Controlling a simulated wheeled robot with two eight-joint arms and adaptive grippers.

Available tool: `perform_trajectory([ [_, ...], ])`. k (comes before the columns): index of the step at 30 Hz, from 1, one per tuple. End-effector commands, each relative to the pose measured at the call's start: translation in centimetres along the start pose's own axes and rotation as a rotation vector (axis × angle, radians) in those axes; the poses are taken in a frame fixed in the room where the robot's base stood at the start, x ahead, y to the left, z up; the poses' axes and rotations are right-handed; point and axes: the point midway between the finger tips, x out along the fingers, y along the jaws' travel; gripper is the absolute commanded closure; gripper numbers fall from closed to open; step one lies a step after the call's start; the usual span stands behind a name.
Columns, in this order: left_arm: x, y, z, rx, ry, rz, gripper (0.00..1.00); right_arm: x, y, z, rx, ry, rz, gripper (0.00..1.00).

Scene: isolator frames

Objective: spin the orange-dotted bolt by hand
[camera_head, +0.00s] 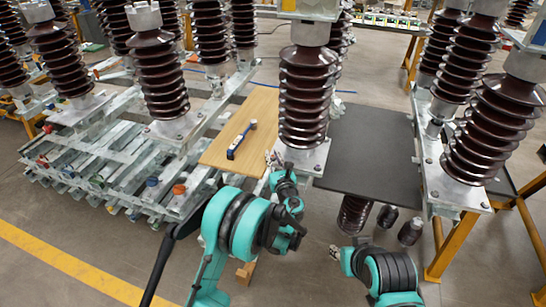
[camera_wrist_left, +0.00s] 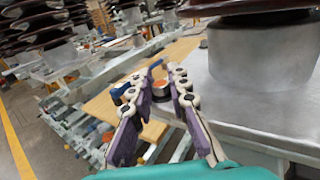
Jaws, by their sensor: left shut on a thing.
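The orange-dotted bolt (camera_wrist_left: 160,86) shows in the left wrist view between the purple pads of my left gripper (camera_wrist_left: 162,76), at the edge of the insulator's metal base plate (camera_wrist_left: 200,92). The fingers are shut on it from both sides, and they hide most of the bolt. In the head view my left gripper (camera_head: 272,160) is at the left edge of the base plate (camera_head: 312,157) under the middle brown insulator (camera_head: 304,97). The bolt cannot be made out there. My right gripper (camera_head: 335,251) is low, away from the plate; its fingers are too small to judge.
A wooden board (camera_head: 232,160) left of the plate carries a blue tool (camera_head: 238,143). A dark mat (camera_head: 372,150) lies to the right. Steel frames with tall insulators (camera_head: 160,75) stand left and right. Dark cylindrical parts (camera_head: 410,232) are below the mat. Orange supports (camera_head: 440,255) stand at right.

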Motion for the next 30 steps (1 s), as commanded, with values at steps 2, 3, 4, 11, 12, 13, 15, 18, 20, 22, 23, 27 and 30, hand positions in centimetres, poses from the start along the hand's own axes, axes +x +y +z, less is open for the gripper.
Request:
perform_trajectory([
  [2,0.09,0.40,0.03,0.001,0.000,-0.067,1.00,0.00,0.00,0.00,0.000,0.000,0.000,0.65],
  [3,0.11,0.40,0.04,0.001,0.000,-0.104,1.00,0.00,0.00,0.00,0.000,0.000,0.000,0.65],
  [4,0.10,0.41,0.04,0.001,0.000,-0.133,1.00,0.00,0.00,0.00,0.000,0.000,0.000,0.65],
  [11,0.20,0.51,0.03,0.001,0.000,-0.349,1.00,-0.01,0.00,0.00,0.000,0.000,0.000,0.65],
  [12,0.22,0.51,0.03,0.001,0.000,-0.387,1.00,-0.01,0.00,0.00,0.000,0.000,0.000,0.65],
  [13,0.23,0.51,0.03,0.001,0.000,-0.416,1.00,-0.01,0.00,0.00,0.000,0.000,0.000,0.65],
  [15,0.26,0.53,0.03,0.001,0.000,-0.482,1.00,-0.01,0.00,0.00,0.000,0.000,0.000,0.65],
  [18,0.30,0.54,0.02,0.001,0.000,-0.577,1.00,-0.01,0.00,-0.01,0.000,0.000,0.000,0.65],
  [20,0.33,0.54,0.01,0.001,0.000,-0.634,1.00,-0.01,0.00,-0.01,0.000,0.000,0.000,0.65],
  [22,0.35,0.55,0.01,0.000,0.000,-0.700,1.00,-0.01,0.00,-0.01,0.000,0.000,0.000,0.65],
  [23,0.35,0.53,0.01,0.000,0.000,-0.729,1.00,-0.01,0.00,-0.01,0.000,0.000,0.000,0.65],
  [27,0.38,0.49,0.02,0.000,0.000,-0.863,1.00,-0.01,0.00,-0.01,0.000,0.000,0.000,0.65],
  [30,0.41,0.47,0.01,0.000,0.000,-0.959,1.00,-0.01,0.00,-0.01,0.000,0.000,0.000,0.65],
])
